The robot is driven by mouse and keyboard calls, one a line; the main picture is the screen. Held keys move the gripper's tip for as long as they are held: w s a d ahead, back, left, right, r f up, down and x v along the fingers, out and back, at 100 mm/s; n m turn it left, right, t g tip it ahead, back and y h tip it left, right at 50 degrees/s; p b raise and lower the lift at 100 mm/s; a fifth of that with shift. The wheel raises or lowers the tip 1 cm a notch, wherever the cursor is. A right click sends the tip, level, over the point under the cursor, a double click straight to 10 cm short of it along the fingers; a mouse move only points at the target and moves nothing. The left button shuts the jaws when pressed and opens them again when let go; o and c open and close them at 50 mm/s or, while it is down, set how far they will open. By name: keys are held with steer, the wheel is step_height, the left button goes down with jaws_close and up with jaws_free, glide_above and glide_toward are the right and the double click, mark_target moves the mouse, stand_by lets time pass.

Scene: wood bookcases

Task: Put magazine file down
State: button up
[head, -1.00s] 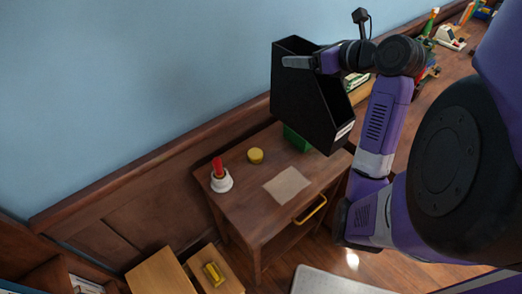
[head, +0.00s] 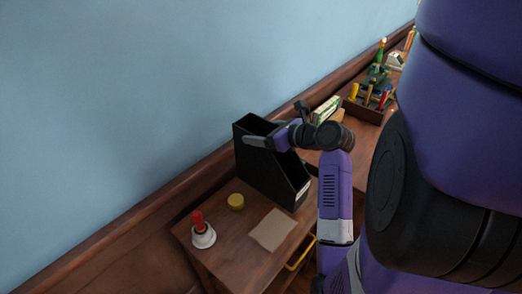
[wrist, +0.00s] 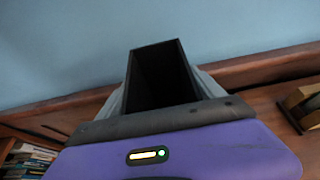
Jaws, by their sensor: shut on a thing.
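My wrist and arm hide part of the right side.
A longer desk at right holds a dark organizer (head: 368,105). The blue wall is close behind.

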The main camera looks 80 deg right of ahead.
step_height(320, 180, down, 6)
stand_by(0.5)
steer(key=shift+f, duration=0.15)
steer(key=o, duration=2.1)
steer(key=shift+f, duration=0.1)
